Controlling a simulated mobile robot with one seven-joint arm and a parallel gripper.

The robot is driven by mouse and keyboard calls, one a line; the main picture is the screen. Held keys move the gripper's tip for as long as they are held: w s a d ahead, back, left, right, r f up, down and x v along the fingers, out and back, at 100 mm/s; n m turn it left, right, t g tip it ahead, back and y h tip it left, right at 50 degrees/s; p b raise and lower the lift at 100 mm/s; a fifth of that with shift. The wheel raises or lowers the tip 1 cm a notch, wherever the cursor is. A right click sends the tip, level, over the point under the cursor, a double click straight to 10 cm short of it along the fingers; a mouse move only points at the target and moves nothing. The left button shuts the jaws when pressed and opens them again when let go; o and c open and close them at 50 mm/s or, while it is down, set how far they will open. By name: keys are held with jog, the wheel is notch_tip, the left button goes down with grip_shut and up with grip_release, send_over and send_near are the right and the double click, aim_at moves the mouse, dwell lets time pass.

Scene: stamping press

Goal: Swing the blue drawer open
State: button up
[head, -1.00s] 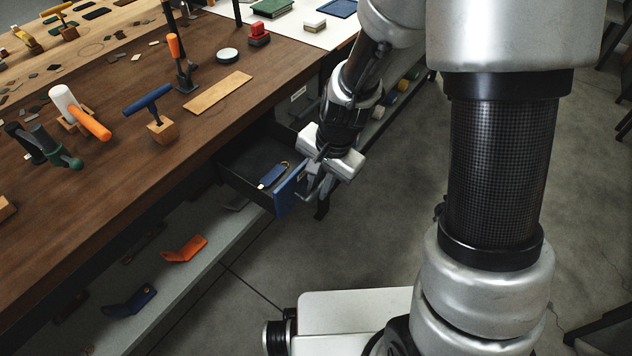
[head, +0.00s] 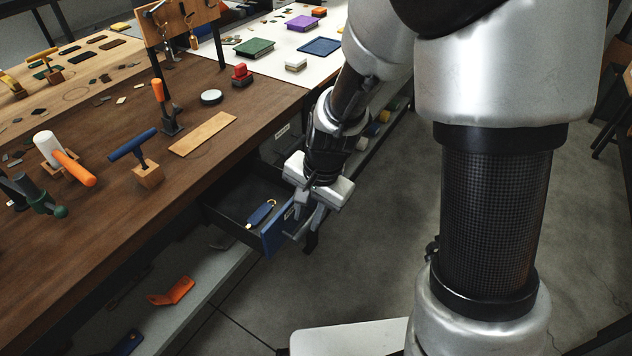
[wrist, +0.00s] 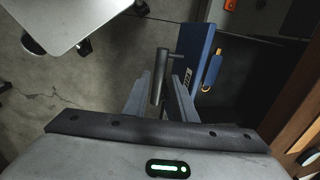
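The blue drawer front (head: 275,234) is at the bench's edge in the head view, and the drawer is pulled out, its dark inside showing. A blue tag with a brass ring (head: 261,214) lies in it. In the wrist view the blue front (wrist: 194,62) stands right of centre, with a dark bar handle (wrist: 159,78) projecting from it on a short post. My gripper (wrist: 162,92) is open, one finger on each side of the handle, with visible gaps. In the head view my gripper (head: 309,219) is just outside the drawer front.
The wooden bench top (head: 110,227) above the drawer holds hammers, a stamp and a wooden strip (head: 203,134). A lower shelf (head: 195,297) carries an orange folded piece (head: 172,292). Grey floor (head: 368,250) is open in front of the drawer.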

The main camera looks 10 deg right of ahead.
notch_tip(320, 180, up, 14)
jog(key=s+d+p, duration=0.1)
jog(key=d+p, duration=0.1)
jog(key=p, duration=0.1)
jog(key=shift+s, duration=0.35)
jog(key=shift+d, duration=0.1)
jog(key=s+d+r+n+t+h, duration=0.2)
jog(key=s+d+r+n+t, duration=0.2)
jog(key=s+d+r+n, duration=0.65)
notch_tip(320, 180, up, 16)
jog(key=s+a+m+p, duration=0.1)
jog(key=a+m+p, duration=0.1)
jog(key=p, duration=1.2)
jog(key=shift+s+m, duration=0.15)
jog(key=shift+m, duration=0.3)
jog(key=shift+a, duration=0.1)
